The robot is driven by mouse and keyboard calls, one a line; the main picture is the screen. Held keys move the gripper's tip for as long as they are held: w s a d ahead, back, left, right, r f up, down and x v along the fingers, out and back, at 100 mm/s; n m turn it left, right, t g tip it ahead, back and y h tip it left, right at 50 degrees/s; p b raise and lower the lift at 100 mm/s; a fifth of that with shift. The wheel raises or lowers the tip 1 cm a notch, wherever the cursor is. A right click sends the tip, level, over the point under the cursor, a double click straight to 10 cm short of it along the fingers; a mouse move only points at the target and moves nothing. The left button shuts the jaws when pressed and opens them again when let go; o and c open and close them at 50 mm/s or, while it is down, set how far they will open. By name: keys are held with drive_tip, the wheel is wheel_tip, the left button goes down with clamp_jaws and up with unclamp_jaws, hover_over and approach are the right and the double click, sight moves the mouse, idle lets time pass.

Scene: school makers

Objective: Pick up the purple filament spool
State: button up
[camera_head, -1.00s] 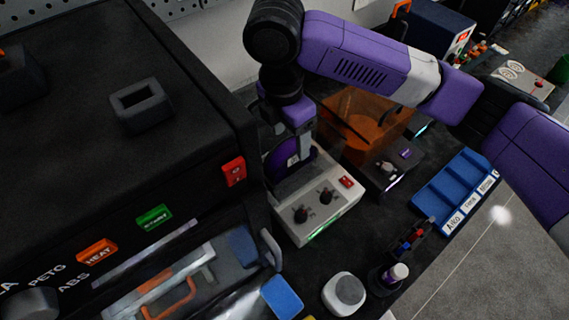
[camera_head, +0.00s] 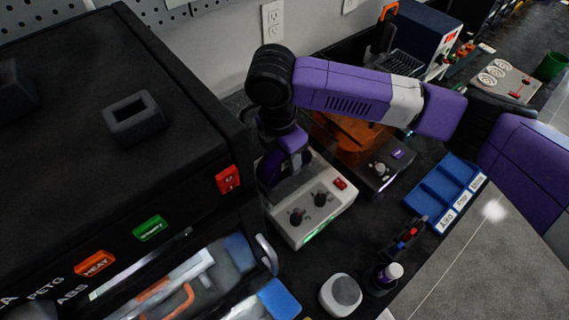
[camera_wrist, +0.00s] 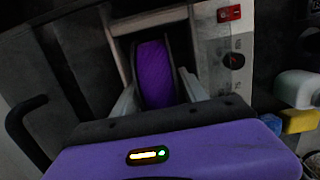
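The purple filament spool (camera_wrist: 153,72) stands upright in the wrist view, with dark flanges on both sides. It sits in a light frame beside a white panel with a black knob and a red switch. My gripper (camera_wrist: 158,92) is open, with one pale finger on each side of the spool. Whether the fingers touch the flanges I cannot tell. In the head view the spool (camera_head: 269,170) is mostly hidden behind my gripper and wrist, next to the white control box (camera_head: 309,206).
A large black machine (camera_head: 90,130) stands close on the left. An orange transparent enclosure (camera_head: 345,132) is just behind to the right. A blue labelled tray (camera_head: 440,187), a small bottle (camera_head: 389,273) and a white-grey round-cornered object (camera_head: 341,294) lie to the right and front.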

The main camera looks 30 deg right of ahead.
clamp_jaws()
drive_tip(key=shift+r, duration=0.2)
